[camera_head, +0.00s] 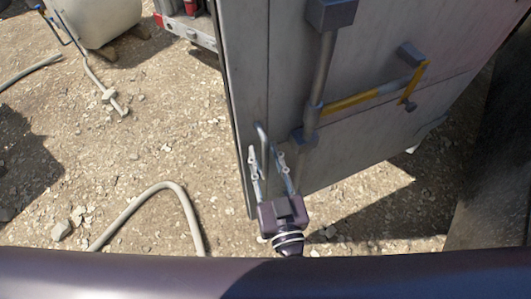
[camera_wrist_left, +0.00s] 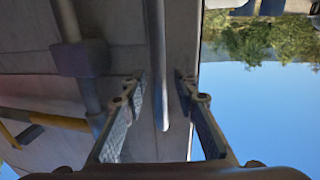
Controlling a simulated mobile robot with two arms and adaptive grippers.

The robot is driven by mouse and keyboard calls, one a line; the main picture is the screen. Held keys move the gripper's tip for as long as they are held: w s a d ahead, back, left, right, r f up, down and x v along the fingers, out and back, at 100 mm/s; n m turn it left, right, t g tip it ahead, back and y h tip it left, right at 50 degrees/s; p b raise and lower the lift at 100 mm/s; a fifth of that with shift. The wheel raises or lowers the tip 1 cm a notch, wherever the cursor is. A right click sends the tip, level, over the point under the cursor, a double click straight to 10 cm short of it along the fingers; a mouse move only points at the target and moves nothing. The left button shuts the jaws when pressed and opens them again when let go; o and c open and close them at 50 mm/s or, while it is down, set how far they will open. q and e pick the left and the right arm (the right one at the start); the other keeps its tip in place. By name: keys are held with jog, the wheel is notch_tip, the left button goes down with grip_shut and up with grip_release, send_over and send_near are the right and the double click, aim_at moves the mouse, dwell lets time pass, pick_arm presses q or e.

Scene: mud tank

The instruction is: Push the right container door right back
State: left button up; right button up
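The grey container door (camera_head: 350,110) stands upright in the head view, with a vertical lock rod (camera_head: 323,75) and a yellow-marked latch lever (camera_head: 355,100). A slim metal handle (camera_head: 262,138) sits near the door's left edge. My left gripper (camera_head: 266,158) is at this handle, its two fingers spread on either side. In the left wrist view, the handle bar (camera_wrist_left: 156,60) runs between the open fingertips, with gaps on both sides. I cannot tell if a finger touches the door. My right gripper is not in view.
Stony ground (camera_head: 150,100) lies left of the door. A grey hose (camera_head: 165,188) loops across it. A pale tank (camera_head: 98,18) and red items on a metal edge (camera_head: 195,28) are at the back left. A dark wall (camera_head: 497,150) stands at the right.

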pick_arm(q)
jog(key=shift+c, duration=0.7)
grip_shut()
